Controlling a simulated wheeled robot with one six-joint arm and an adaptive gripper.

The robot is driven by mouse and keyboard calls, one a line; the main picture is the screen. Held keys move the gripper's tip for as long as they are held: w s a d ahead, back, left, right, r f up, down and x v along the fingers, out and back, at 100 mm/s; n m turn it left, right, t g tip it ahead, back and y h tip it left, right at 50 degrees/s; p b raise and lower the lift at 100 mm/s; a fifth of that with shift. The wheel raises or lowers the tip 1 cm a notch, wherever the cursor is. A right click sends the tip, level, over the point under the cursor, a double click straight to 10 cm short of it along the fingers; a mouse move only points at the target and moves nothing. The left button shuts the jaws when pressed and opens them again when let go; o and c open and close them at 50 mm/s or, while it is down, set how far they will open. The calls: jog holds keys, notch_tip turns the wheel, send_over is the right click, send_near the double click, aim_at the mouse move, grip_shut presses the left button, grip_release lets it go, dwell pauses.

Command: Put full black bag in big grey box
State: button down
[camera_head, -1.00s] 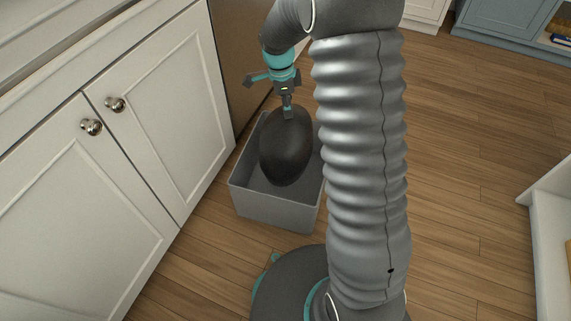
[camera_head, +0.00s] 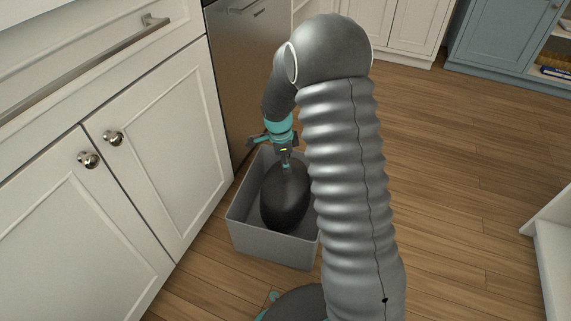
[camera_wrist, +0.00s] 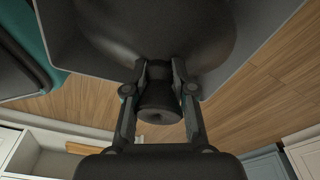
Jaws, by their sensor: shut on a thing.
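The full black bag (camera_head: 285,200) hangs upright from my gripper (camera_head: 286,163), inside the walls of the big grey box (camera_head: 270,244). I cannot tell whether its bottom touches the box floor. My gripper is shut on the bag's narrow neck. In the wrist view, the fingers of my gripper (camera_wrist: 160,98) close on the neck from both sides, and the bag (camera_wrist: 160,30) bulges out beyond it. The grey box (camera_wrist: 250,42) shows around the bag there. My arm hides the box's right side in the head view.
White cabinets (camera_head: 150,180) with round knobs stand close at the left of the box. A steel appliance front (camera_head: 248,70) is behind it. The wooden floor (camera_head: 470,150) is clear at the right, up to a white shelf (camera_head: 550,240).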

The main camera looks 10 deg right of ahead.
jog(key=shift+f+b, duration=0.25)
jog(key=shift+b, duration=0.05)
jog(key=shift+f, duration=0.3)
jog(key=c, duration=1)
grip_release()
jog(key=shift+o, duration=0.2)
